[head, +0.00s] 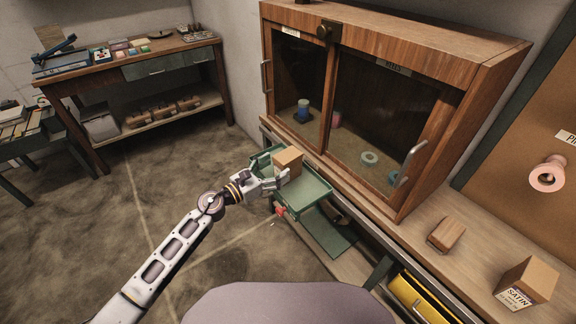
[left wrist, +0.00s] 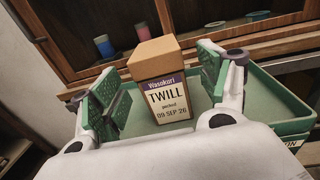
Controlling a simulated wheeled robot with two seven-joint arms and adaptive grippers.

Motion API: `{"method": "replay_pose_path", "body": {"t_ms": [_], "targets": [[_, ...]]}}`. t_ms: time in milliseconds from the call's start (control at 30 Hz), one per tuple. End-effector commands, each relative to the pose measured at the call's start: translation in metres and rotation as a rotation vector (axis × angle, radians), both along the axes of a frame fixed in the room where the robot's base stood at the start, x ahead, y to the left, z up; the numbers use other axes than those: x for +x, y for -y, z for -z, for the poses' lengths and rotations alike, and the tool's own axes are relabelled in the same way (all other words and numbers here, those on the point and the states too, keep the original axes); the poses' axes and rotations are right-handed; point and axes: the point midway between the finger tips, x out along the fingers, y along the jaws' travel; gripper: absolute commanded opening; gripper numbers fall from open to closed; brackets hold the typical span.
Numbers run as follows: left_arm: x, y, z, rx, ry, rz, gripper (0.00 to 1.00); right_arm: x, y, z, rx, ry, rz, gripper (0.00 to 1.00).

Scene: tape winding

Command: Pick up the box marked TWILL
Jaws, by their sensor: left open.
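The box marked TWILL is a small tan carton (head: 288,160) standing in a green tray in the head view. In the left wrist view the TWILL box (left wrist: 160,95) stands upright, its white and purple label facing me. My left gripper (head: 270,181) is open at the tray's near left side. In the left wrist view the left gripper's green-padded fingers (left wrist: 158,88) are on either side of the box, with gaps visible. My right gripper is not in view.
The green tray (head: 313,190) sits in front of a wooden cabinet (head: 385,60) with glass doors. A box marked SATIN (head: 528,282) and a small wooden block (head: 446,233) are on the counter at right. A yellow drawer (head: 420,298) stands open below. The floor at left is clear.

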Motion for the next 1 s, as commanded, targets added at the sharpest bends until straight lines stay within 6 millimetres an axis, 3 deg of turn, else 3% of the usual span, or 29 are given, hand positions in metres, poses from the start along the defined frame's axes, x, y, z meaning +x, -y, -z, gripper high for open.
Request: {"method": "replay_pose_path", "body": {"t_ms": [633, 1000], "targets": [[0.008, 0.009, 0.000, -0.001, 0.001, 0.000, 0.76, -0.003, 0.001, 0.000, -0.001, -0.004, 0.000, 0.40], [0.028, 0.031, 0.001, -0.002, 0.001, 0.001, 0.76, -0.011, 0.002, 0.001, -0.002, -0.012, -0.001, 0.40]]}}
